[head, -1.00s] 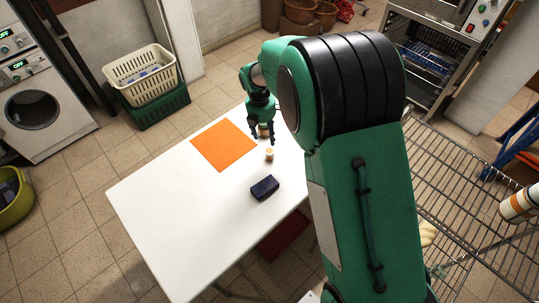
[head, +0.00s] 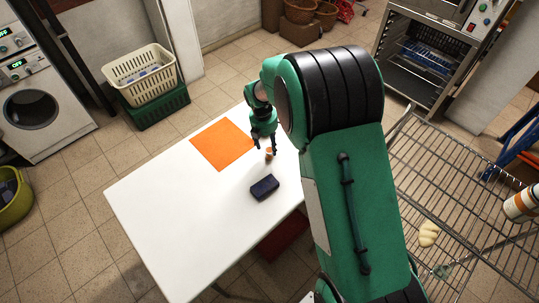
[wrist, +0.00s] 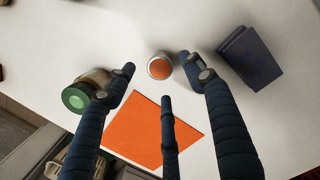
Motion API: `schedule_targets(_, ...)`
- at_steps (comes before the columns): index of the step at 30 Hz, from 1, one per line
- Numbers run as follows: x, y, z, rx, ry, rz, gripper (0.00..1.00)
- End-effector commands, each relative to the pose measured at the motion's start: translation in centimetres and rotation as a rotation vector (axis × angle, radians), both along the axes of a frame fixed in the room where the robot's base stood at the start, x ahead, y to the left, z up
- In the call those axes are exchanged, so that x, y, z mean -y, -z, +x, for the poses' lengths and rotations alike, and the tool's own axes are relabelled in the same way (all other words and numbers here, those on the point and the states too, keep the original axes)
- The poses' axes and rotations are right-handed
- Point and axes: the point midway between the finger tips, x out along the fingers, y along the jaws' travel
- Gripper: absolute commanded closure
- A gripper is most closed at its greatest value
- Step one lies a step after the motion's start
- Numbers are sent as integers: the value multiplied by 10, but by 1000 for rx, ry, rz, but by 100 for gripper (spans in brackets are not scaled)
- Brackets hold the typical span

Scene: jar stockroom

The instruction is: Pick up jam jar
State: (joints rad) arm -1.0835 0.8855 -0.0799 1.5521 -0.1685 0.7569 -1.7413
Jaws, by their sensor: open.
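A small jar with an orange-red top (wrist: 160,67) stands upright on the white table; in the head view the small jar (head: 269,154) is just below my fingertips. My gripper (head: 266,147) is open and empty above the table. In the wrist view its fingers (wrist: 157,64) spread around the jar's position, with the jar between the two outer tips; contact does not show. A second jar with a green lid (wrist: 78,98) is beside the left finger, partly covered by it. No label is readable.
The white table (head: 170,210) also holds an orange mat (head: 222,145) and a dark blue block (head: 265,187), right of the fingers in the wrist view (wrist: 249,57). The table's front left is clear. A wire rack (head: 450,170) stands to the right.

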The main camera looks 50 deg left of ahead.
Motion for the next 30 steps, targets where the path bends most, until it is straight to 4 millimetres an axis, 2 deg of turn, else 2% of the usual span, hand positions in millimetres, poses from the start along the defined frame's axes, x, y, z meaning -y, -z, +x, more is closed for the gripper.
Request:
schedule_targets(16,0,9,1,0,0,0,46)
schedule_targets(30,0,53,6,1,0,1,46)
